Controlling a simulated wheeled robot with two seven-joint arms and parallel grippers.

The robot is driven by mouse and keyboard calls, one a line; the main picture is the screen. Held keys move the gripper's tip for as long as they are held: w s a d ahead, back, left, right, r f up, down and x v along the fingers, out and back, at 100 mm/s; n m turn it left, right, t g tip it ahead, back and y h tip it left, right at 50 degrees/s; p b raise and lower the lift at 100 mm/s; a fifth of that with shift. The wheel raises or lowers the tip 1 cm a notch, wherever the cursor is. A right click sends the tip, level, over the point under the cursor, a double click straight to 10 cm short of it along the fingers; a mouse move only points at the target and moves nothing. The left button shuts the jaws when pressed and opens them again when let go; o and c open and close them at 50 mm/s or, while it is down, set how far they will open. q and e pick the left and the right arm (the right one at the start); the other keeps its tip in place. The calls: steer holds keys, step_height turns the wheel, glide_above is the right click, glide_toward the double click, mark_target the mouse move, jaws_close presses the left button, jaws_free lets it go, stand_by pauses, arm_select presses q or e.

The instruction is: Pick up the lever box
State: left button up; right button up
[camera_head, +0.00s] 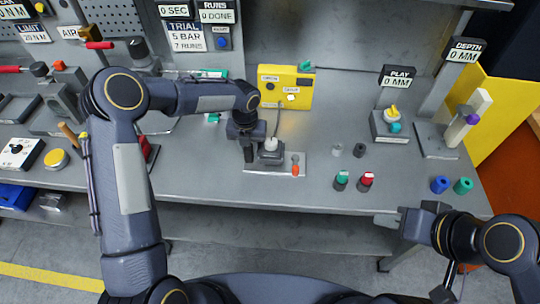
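No readable label in the head view marks the lever box. A small grey box (271,153) with a pale round top stands on a flat grey plate (285,168) near the front middle of the bench. An orange-tipped pin stands on the same plate to its right. My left gripper (249,155) points down just left of the small grey box. I cannot tell whether it touches the box, and its finger gap is too small to read. My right gripper (390,222) is at the bench's front edge on the right, apart from the objects; its finger gap is unclear.
A yellow box (286,86) with labels stands behind the plate. Green-topped (341,180) and red-topped (367,181) pieces stand to the right, with blue (440,184) and teal (463,186) rings further right. PLAY and DEPTH stations stand behind them. The left side is crowded.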

arm_select(q)
jaws_close()
steer(key=shift+r, duration=0.1)
step_height(320, 180, up, 8)
steer(key=shift+r, duration=0.25)
steer(key=shift+f, duration=3.9)
